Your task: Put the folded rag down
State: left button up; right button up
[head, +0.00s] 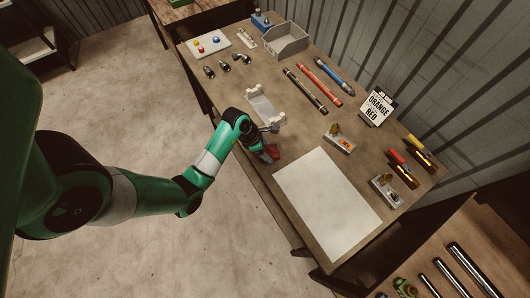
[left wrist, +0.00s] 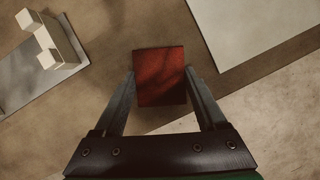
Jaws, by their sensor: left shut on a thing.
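The folded rag (left wrist: 160,75) is a red, flat, rectangular piece. In the left wrist view it sits between the two fingers of my left gripper (left wrist: 160,88), which is shut on it. In the head view the rag (head: 270,152) shows at the tip of my left gripper (head: 264,149), by the near edge of the wooden table (head: 262,182). Whether the rag touches the tabletop is hard to tell. My right gripper is not in view.
A large white sheet (head: 328,202) lies right of the rag. A grey plate with white blocks (head: 262,108) stands behind it. Bare wood surrounds the rag.

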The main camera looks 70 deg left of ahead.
pick_arm(q)
jog(key=shift+f, duration=0.2)
jog(key=o, duration=1.1)
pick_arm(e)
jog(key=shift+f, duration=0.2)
pick_arm(q)
jog(key=shift+o, duration=0.2)
jog(key=shift+r+p, duration=0.35)
jog(key=p+v, duration=0.4)
jog(key=v, duration=0.7)
jog(key=shift+r, duration=0.3)
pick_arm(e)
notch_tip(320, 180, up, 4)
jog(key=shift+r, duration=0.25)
pick_arm(q)
jog(key=shift+s, duration=0.1)
